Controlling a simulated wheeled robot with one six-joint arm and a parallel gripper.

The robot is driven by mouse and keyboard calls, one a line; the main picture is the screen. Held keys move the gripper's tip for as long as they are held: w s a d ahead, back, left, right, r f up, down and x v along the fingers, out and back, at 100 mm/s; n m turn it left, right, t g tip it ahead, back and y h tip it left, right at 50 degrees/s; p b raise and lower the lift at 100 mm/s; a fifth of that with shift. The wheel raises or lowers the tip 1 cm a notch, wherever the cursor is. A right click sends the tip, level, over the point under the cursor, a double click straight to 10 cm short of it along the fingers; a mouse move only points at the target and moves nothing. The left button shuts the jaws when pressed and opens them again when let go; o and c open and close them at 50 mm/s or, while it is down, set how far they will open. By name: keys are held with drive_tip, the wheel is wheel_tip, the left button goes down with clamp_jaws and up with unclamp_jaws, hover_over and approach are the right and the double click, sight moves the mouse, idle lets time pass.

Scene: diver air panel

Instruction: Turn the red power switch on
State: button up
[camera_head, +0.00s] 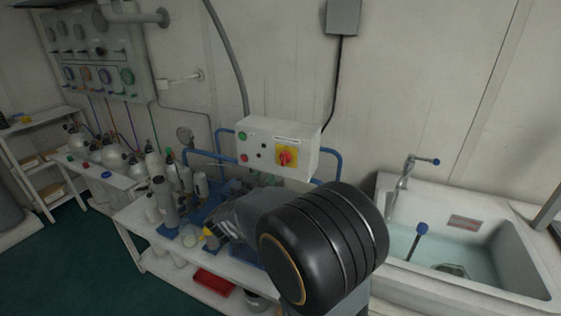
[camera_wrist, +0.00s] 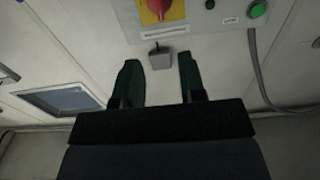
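The red power switch (camera_head: 287,157) is a rotary knob on a yellow plate, on the right part of the front of a white control box (camera_head: 268,133). In the wrist view the red switch (camera_wrist: 154,7) is at the top edge, partly cut off, and the box appears inverted. My gripper (camera_wrist: 159,78) is open and empty. Its two dark fingers point towards the box and are apart from the switch.
Green (camera_head: 242,135) and red (camera_head: 244,158) buttons sit left of the switch. Blue pipes (camera_head: 331,158) run behind the box. Bottles (camera_head: 165,199) crowd the bench below. A sink (camera_head: 390,275) with a tap (camera_head: 404,174) stands at right.

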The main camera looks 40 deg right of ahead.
sight(282, 158)
drive_tip(key=x, duration=1.2)
drive_tip(key=shift+w+d+p, duration=0.2)
drive_tip(key=shift+d+p, duration=0.1)
drive_tip(key=shift+p, duration=0.05)
drive_tip(key=shift+c, duration=0.5)
